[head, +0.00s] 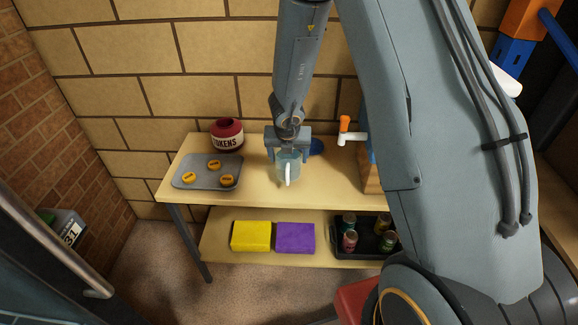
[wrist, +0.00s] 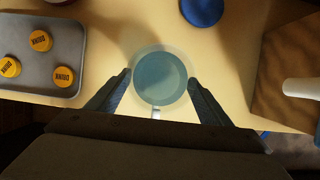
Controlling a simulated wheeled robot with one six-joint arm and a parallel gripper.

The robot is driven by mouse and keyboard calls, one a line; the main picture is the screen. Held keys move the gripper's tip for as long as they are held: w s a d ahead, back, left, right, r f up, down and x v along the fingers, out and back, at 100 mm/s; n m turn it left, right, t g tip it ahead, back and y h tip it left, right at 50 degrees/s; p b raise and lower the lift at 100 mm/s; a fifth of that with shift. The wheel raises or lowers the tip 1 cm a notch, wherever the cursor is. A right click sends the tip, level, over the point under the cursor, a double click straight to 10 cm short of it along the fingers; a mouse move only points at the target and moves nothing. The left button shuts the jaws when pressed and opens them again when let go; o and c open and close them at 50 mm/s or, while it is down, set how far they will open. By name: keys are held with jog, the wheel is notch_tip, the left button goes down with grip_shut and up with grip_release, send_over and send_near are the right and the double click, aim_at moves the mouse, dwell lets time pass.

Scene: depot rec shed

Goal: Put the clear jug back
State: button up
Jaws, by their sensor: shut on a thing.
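The clear jug (head: 288,170) is a see-through, bluish vessel with a pale handle on its near side. My gripper (head: 287,150) is shut on it over the wooden table's top. In the wrist view the jug (wrist: 160,78) sits between the two fingers of my gripper (wrist: 160,92), seen from above, with its handle toward the camera. A blue round disc (head: 316,146) lies on the table just behind and right of the jug. I cannot tell whether the jug touches the table top.
A grey tray (head: 205,183) with yellow tokens and a dark red jar (head: 227,134) are at the left. A dispenser tap (head: 350,137) stands at the right. The lower shelf holds a yellow block (head: 251,236), a purple block (head: 295,237) and a black crate (head: 345,254) of cans.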

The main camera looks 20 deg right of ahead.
jog(key=shift+f+b, duration=0.85)
jog(key=shift+f, duration=0.65)
jog(key=shift+f+b, duration=0.15)
jog(key=shift+b, duration=0.15)
jog(key=o, duration=1.4)
